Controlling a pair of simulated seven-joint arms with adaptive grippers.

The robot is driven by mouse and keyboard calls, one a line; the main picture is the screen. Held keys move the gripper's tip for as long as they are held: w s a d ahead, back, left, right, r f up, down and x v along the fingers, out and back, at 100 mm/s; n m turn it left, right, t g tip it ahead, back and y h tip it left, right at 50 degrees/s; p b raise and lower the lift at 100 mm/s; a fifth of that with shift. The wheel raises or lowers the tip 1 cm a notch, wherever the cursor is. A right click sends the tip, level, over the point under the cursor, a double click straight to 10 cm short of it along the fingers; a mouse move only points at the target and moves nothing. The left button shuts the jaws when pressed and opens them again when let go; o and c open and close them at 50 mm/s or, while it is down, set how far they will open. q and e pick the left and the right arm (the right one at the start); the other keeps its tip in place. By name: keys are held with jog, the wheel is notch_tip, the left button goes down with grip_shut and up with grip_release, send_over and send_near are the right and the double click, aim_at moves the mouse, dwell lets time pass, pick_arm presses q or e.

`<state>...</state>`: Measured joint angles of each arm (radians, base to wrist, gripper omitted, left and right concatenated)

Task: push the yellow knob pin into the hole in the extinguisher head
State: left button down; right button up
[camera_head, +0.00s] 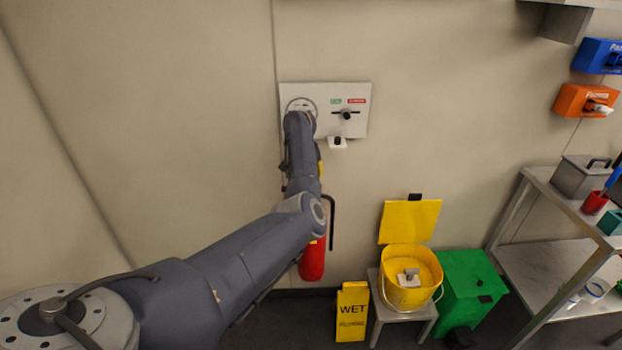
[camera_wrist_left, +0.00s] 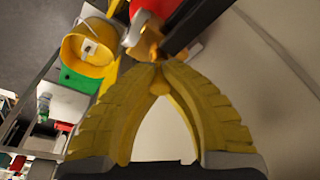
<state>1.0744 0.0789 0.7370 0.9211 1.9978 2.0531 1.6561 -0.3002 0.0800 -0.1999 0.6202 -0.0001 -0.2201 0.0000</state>
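The red fire extinguisher (camera_head: 313,262) hangs low on the wall, partly behind my left arm. In the left wrist view its red body (camera_wrist_left: 152,8) is at the top edge, with the pale extinguisher head (camera_wrist_left: 136,36) just below it. My left gripper (camera_wrist_left: 158,68) points at the head, and its yellow fingertips come together on the small orange-yellow knob pin (camera_wrist_left: 156,48). The pin is right at the head. The hole is hidden, so I cannot tell how deep the pin sits. In the head view my arm covers most of the gripper. My right gripper is not in view.
A black hose (camera_head: 332,222) hangs beside the extinguisher. A white wall panel (camera_head: 355,122) is above. A yellow bucket (camera_head: 399,296) on a stool, a yellow wet-floor sign (camera_head: 352,312) and a green bin (camera_head: 470,290) stand to the right. The left wall is clear.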

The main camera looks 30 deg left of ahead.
pick_arm(q)
jog(key=c, duration=1.5)
grip_release()
jog(key=v, duration=1.2)
jog(key=shift+a, duration=0.1)
